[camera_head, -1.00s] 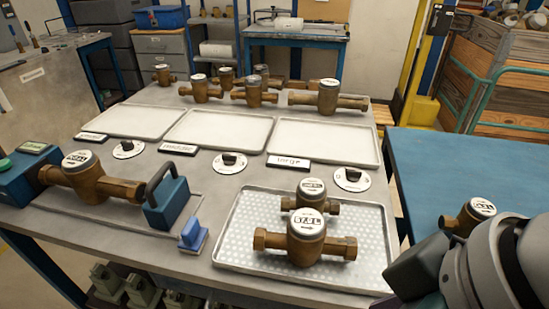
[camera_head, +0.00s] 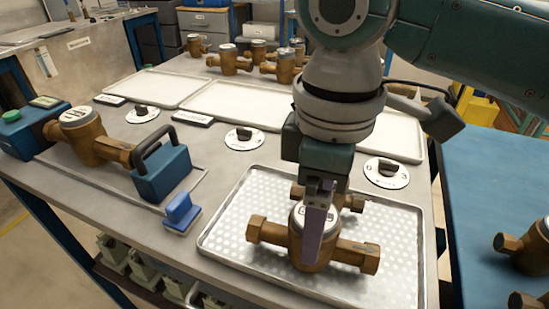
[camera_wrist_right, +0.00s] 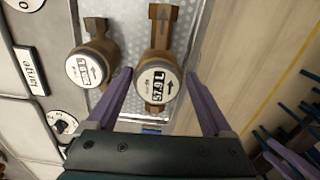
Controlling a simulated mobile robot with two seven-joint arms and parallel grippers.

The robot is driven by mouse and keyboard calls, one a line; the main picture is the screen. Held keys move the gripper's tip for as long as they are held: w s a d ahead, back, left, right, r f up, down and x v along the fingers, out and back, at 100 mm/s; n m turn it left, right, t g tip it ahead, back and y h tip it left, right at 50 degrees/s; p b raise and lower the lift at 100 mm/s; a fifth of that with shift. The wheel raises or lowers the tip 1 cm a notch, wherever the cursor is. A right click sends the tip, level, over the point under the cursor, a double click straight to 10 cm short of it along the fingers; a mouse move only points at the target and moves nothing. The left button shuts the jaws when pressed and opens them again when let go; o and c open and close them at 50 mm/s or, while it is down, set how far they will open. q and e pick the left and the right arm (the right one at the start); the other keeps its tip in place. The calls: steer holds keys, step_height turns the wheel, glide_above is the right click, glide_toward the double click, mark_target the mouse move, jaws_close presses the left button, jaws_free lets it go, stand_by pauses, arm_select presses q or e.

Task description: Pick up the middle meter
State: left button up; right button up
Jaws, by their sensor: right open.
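A larger brass meter (camera_head: 270,231) with a white round dial lies across the front of the dotted metal tray (camera_head: 228,262). A smaller brass meter (camera_head: 352,203) lies just behind it, mostly hidden by my gripper. My right gripper (camera_head: 318,225) points down over the larger meter, and a purple finger covers part of its dial. In the right wrist view the larger meter (camera_wrist_right: 157,82) is between the two open fingers of the gripper (camera_wrist_right: 160,98); contact is not visible. The smaller meter (camera_wrist_right: 92,66) is outside the left finger.
A brass meter (camera_head: 85,140) sits in the blue test fixture (camera_head: 160,172) at left. Shallow white trays (camera_head: 235,103) lie behind, with several meters (camera_head: 230,62) beyond. A blue table (camera_head: 480,190) at right holds more brass parts. A blue block (camera_head: 181,213) stands left of the dotted tray.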

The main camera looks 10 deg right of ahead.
step_height(320, 180, down, 5)
steer(key=shift+w+a+f+b, duration=0.1)
steer(key=shift+w+b, duration=0.05)
steer(key=shift+b, duration=0.2)
steer(key=shift+c, duration=0.4)
jaws_close()
